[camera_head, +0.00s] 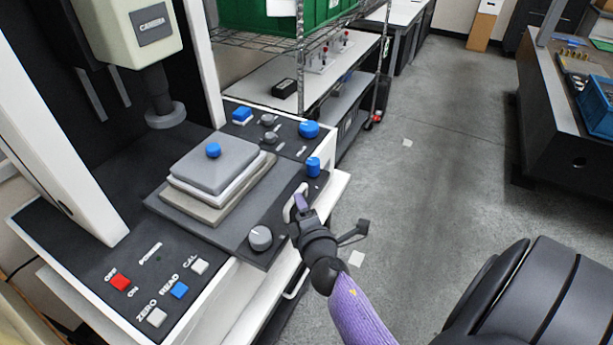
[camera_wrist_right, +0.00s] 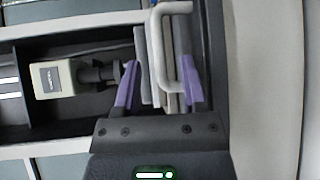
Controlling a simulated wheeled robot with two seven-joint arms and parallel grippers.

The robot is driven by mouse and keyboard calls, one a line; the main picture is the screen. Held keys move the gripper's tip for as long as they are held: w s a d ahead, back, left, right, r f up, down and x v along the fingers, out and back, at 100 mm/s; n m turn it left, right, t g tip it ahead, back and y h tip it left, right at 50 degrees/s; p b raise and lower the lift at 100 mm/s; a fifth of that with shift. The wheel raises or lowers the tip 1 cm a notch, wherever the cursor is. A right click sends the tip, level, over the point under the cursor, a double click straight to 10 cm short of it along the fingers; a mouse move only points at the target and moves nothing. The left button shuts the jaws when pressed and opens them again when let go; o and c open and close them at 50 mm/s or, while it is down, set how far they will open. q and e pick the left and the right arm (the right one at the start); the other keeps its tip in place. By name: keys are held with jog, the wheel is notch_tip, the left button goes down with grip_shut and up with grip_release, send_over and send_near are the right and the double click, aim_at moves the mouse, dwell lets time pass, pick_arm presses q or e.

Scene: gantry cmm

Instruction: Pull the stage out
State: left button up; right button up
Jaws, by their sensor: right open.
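The stage (camera_head: 178,213) is a dark flat slide on the measuring machine, with a stepped grey and beige block (camera_head: 215,175) topped by a blue knob. A pale bar handle (camera_head: 288,208) is on its front edge. In the right wrist view the handle (camera_wrist_right: 158,40) lies between the two open fingers of the gripper (camera_wrist_right: 160,85), with gaps at the sides. Whether a finger touches it cannot be told. My left gripper is not in view.
The machine's probe head (camera_head: 152,30) hangs above the stage. Control buttons (camera_head: 165,292) and knobs flank the slide. A wire shelf with a green bin (camera_head: 270,15) stands behind. The floor (camera_head: 430,140) to the right is open, and a dark bench (camera_head: 560,130) stands at far right.

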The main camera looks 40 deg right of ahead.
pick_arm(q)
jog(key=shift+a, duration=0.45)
pick_arm(e)
jog(key=v, duration=0.5)
jog(key=shift+s, duration=0.1)
jog(key=s+a+f+m+g+y+b, duration=0.1)
jog(key=s+a+f+m+g+y, duration=0.15)
jog(key=f, duration=0.65)
jog(key=s+a+f+m+g+y+b, duration=0.1)
jog(key=s+a+f+g+b, duration=0.2)
jog(key=f, duration=0.5)
jog(key=s+a+f+m+g+y, duration=0.2)
jog(key=s+a+f, duration=0.15)
jog(key=f, duration=0.55)
pick_arm(q)
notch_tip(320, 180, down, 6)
jog(key=b, duration=0.2)
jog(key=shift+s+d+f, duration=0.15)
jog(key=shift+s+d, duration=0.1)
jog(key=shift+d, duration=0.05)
pick_arm(e)
jog(key=s+f+m+g, duration=0.3)
jog(key=s+f, duration=0.2)
jog(key=s, duration=0.6)
jog(key=s+f+m+g, duration=0.3)
jog(key=s+f, duration=0.3)
jog(key=s, duration=0.5)
jog(key=shift+s+d+f+m+g+y, duration=0.15)
jog(key=shift+s+f+m+g+y, duration=0.05)
jog(key=shift+s+m+g+y, duration=0.2)
